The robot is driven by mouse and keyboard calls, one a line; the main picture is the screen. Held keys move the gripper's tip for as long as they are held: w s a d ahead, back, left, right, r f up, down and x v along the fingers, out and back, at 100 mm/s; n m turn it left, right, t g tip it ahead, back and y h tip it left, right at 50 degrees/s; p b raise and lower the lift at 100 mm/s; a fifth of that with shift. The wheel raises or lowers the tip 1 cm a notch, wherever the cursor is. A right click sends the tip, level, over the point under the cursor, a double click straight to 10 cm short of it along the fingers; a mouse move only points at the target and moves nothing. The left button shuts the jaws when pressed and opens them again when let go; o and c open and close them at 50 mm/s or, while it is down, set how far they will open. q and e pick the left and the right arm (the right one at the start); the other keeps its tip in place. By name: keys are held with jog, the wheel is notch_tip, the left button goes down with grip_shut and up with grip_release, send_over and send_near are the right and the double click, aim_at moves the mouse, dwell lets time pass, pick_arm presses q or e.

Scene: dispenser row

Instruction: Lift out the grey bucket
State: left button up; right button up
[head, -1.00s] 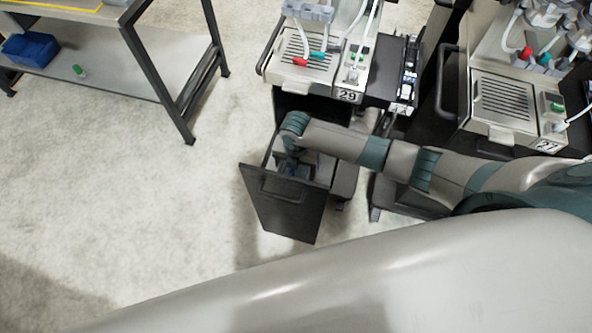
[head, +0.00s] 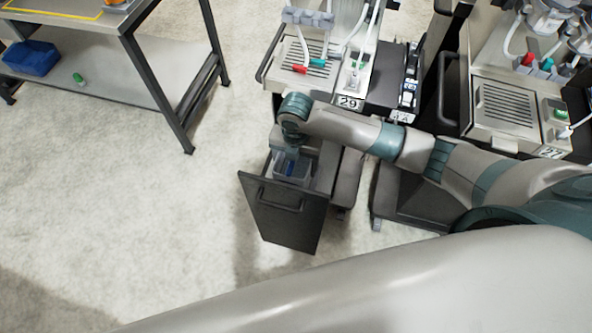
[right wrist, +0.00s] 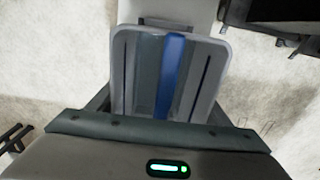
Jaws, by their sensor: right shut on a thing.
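The grey bucket (head: 293,168) shows at the top of the pulled-out dark drawer (head: 284,216) under dispenser 29, with a blue strip across its middle. In the right wrist view the bucket (right wrist: 207,75) appears from above with its pale grey rim and the blue strip (right wrist: 170,75). My right gripper (head: 290,162) comes down from above and is shut on the bucket, near its middle. The fingertips are partly hidden. The drawer's front panel hides the bucket's lower part, so I cannot tell if it clears the drawer. My left gripper is not in view.
Dispenser 29 (head: 318,75) stands behind the drawer, and dispenser 27 (head: 505,110) stands to the right. A table with a low shelf (head: 110,82) at the left holds a blue bin (head: 30,58). The floor (head: 120,215) left of the drawer is clear.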

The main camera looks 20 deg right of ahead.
jog(key=shift+r, duration=0.45)
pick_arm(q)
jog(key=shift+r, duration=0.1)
